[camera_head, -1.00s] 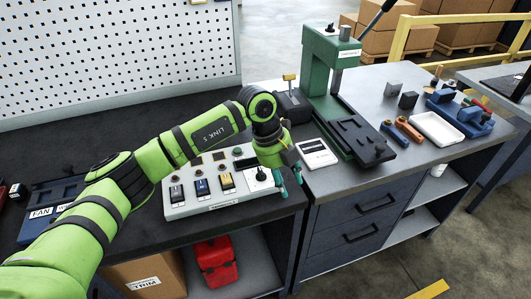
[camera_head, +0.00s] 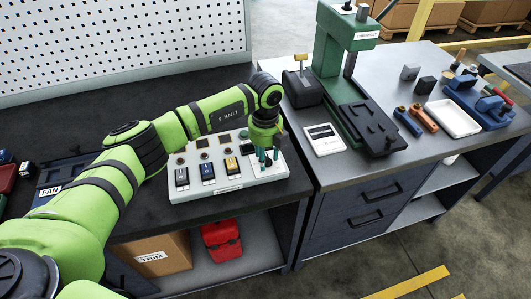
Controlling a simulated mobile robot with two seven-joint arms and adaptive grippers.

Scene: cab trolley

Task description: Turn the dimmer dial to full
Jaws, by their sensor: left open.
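The pale control box (camera_head: 262,177) lies on the dark bench top, with several rocker switches (camera_head: 208,171) in black, blue and yellow along its front. My left gripper (camera_head: 267,157) is over the right end of the box, its teal fingers pointing down and open. In this view the fingers cover the spot on the box where the dimmer dial sits. The dial and its setting cannot be made out, nor whether the fingers touch it. My right gripper is not in view.
A green arbor press (camera_head: 328,56) stands on the grey cabinet to the right. A card with a dark display (camera_head: 325,139) lies beside it. A white pegboard (camera_head: 110,45) rises behind the bench. A red can (camera_head: 221,240) and a carton sit on the shelf below.

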